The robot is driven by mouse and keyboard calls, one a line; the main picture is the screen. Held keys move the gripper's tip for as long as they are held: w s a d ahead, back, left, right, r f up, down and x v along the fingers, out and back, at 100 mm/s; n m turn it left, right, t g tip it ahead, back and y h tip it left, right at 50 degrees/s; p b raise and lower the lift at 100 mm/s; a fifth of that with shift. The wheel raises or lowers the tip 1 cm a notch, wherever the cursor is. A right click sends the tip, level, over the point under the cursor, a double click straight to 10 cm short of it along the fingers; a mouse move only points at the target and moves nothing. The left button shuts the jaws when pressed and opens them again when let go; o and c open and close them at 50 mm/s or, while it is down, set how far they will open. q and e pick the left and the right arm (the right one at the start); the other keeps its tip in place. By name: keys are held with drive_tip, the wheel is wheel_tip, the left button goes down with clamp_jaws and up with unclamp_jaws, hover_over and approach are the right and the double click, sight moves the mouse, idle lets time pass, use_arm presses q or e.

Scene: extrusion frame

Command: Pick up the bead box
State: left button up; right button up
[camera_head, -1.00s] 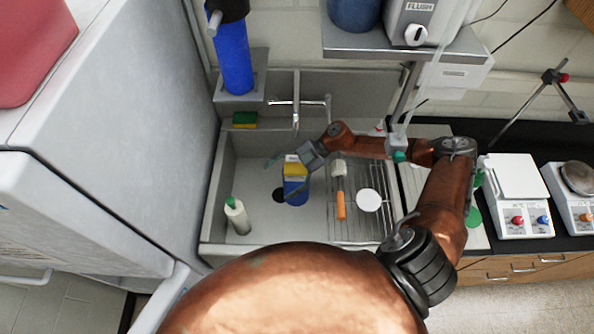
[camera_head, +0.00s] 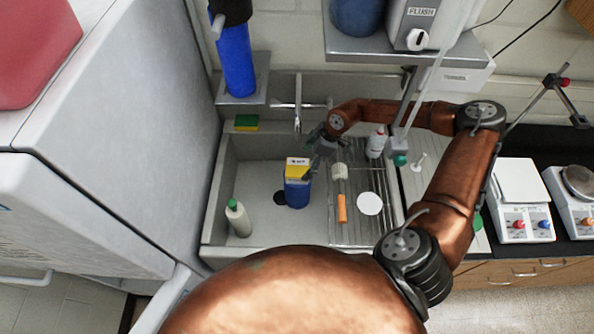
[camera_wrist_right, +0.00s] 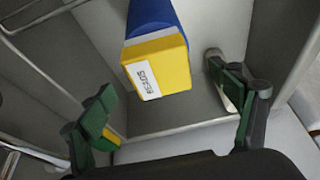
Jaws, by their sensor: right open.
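The bead box (camera_head: 297,190) is blue with a yellow top and stands in the sink basin, left of the drying rack. In the right wrist view the bead box (camera_wrist_right: 158,68) shows its yellow end with a white label, ahead of the fingers. My right gripper (camera_head: 314,162) is above and just right of the box in the head view. In the wrist view its green-padded fingers are spread wide on either side, with the right gripper (camera_wrist_right: 163,84) open and empty. My left gripper is not in view.
A white bottle with a green cap (camera_head: 237,218) stands at the basin's left. The wire rack (camera_head: 378,226) holds an orange-handled brush (camera_head: 341,208), a white round dish (camera_head: 370,203) and a white bottle (camera_head: 376,143). A faucet (camera_head: 298,105) and sponge (camera_head: 246,123) are behind.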

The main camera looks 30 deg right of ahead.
sight(303, 167)
drive_tip(key=x, duration=0.2)
drive_tip(key=p+x, duration=0.1)
drive_tip(key=x, duration=0.3)
drive_tip(key=shift+w+d+f, duration=0.1)
drive_tip(key=shift+d+f, duration=0.15)
drive_tip(key=shift+f, duration=0.05)
drive_tip(key=shift+c, duration=0.7)
drive_tip(key=shift+r, duration=0.1)
drive_tip(key=c, duration=1.3)
